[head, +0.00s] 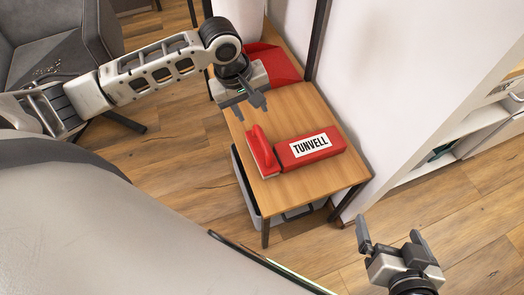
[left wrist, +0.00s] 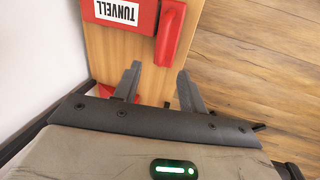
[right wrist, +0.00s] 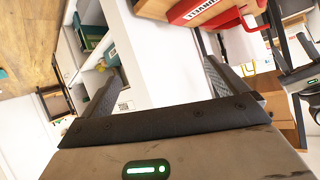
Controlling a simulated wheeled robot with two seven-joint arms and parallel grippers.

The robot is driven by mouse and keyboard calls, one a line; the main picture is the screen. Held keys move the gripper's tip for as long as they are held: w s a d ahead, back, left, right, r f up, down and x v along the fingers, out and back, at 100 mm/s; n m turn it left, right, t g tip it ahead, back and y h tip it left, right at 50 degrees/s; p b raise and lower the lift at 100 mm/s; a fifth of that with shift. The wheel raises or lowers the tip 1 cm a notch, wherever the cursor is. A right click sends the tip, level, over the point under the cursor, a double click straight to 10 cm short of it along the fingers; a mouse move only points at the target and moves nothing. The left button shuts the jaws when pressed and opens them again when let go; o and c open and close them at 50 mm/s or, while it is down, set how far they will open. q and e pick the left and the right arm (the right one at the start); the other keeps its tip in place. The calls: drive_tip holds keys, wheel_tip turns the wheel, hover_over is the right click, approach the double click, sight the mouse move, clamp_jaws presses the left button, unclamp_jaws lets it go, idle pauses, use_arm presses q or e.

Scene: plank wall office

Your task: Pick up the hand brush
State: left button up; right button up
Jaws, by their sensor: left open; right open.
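The hand brush (head: 262,150) is red with a pale strip along its lower edge. It lies on the small wooden table (head: 292,105), beside a red box labelled TUNVELL (head: 310,149). My left gripper (head: 252,103) is open and empty above the table, just behind the brush. In the left wrist view the brush (left wrist: 171,33) lies beyond the open fingers (left wrist: 158,88), apart from them. My right gripper (head: 392,245) is open and empty, low at the right, away from the table. The right wrist view shows its fingers (right wrist: 148,82) with nothing between them.
A red dustpan-like object (head: 272,64) sits at the table's back. A grey bin (head: 245,188) stands under the table. A white wall (head: 385,80) borders the table's right, with a shelf (head: 450,140) beyond. A grey chair (head: 60,40) stands at the left.

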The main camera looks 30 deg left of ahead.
use_arm(q)
drive_tip(key=a, duration=0.1)
drive_tip(key=b, duration=0.3)
approach(261, 135)
drive_tip(key=shift+n, duration=0.4)
drive_tip(key=x, duration=0.5)
drive_tip(key=shift+a+f, duration=0.2)
drive_tip(key=shift+f, duration=0.1)
drive_tip(key=b+x, duration=0.1)
drive_tip(key=x, duration=0.4)
drive_tip(key=shift+d+f+b, duration=0.25)
drive_tip(key=shift+f+b, duration=0.05)
clamp_jaws()
use_arm(e)
drive_tip(key=shift+a+f+t, duration=0.1)
drive_tip(key=shift+f+t, duration=0.2)
drive_tip(key=shift+f, duration=0.65)
